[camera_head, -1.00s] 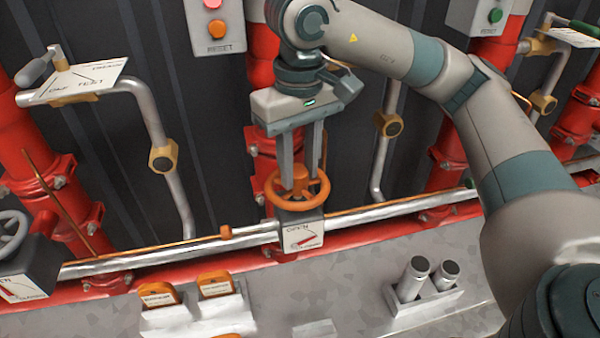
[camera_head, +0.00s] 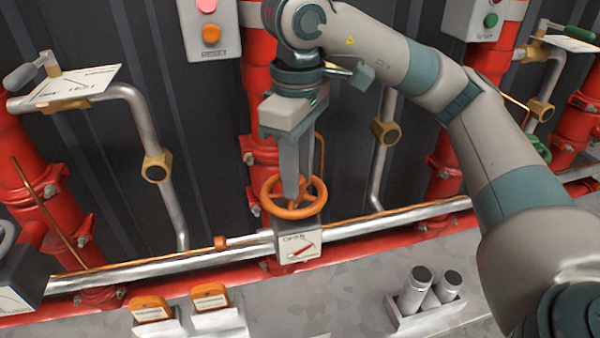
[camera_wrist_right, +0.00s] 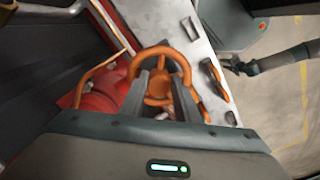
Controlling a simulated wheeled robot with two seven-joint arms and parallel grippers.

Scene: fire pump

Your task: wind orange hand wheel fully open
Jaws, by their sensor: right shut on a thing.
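The orange hand wheel (camera_head: 312,200) sits on top of a valve box (camera_head: 298,242) on the silver pipe, at the middle of the head view. The box has a white plate with a red pointer and lettering that reads like OPEN. My right gripper (camera_head: 298,195) points down from above and is shut on the wheel at its hub. In the right wrist view the two fingers (camera_wrist_right: 160,98) reach into the orange wheel (camera_wrist_right: 183,62), on either side of its hub. The fingers hide part of the hub and spokes.
A silver pipe (camera_head: 380,222) and a thin copper line run across behind the box. Red columns stand behind. Orange tags (camera_head: 210,297) and silver cylinders (camera_head: 416,285) in a holder stand on the grey ledge in front. A grey hand wheel is cut off at the left edge.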

